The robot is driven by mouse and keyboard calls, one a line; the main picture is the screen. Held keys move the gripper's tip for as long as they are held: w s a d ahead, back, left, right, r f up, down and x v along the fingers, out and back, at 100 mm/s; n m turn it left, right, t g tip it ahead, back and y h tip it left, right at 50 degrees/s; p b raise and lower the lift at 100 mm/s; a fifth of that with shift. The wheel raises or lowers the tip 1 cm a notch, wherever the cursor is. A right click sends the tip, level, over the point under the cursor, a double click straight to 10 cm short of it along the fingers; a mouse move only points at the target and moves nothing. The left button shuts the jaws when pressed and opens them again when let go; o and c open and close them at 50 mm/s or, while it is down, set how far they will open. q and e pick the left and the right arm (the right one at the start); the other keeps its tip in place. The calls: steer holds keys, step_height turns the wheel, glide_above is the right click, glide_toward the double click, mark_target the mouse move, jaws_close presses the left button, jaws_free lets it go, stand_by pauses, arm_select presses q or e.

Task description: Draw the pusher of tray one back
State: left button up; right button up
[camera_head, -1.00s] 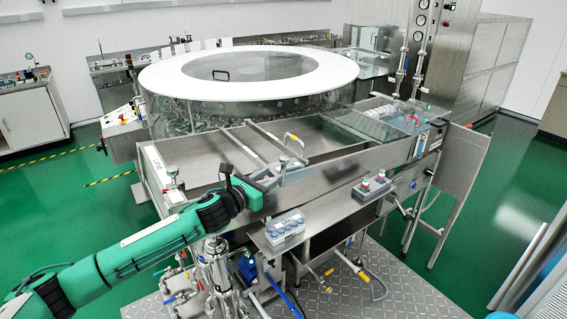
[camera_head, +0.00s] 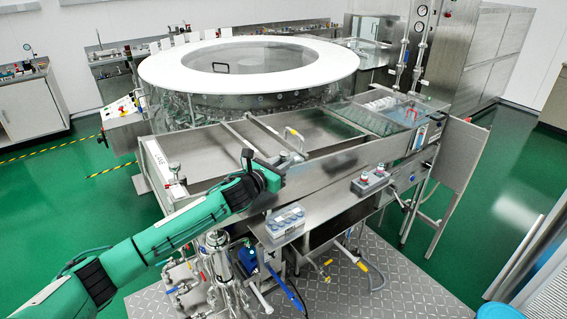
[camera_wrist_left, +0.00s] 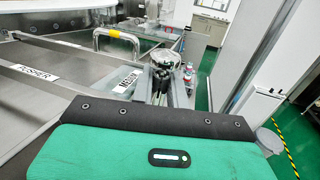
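The pusher (camera_head: 246,142) is a thin metal bar across the steel tray bed; its label reads PUSHER (camera_wrist_left: 36,74) in the left wrist view. An arched metal handle (camera_head: 294,133) stands near it, and a handle with a yellow band (camera_wrist_left: 116,40) shows in the left wrist view. My left gripper (camera_head: 284,162) is at the bed's front rim, just below and left of the handle. Its fingers (camera_wrist_left: 170,86) show small and dark in the left wrist view, right of the banded handle; I cannot tell their opening. My right gripper is not in view.
A large white-rimmed rotary ring (camera_head: 170,72) stands behind the bed. A clear-covered section (camera_head: 375,112) is at the right. The bed (camera_head: 195,160) is bare at left.

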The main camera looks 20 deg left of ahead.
arm_select(q)
jaws_close()
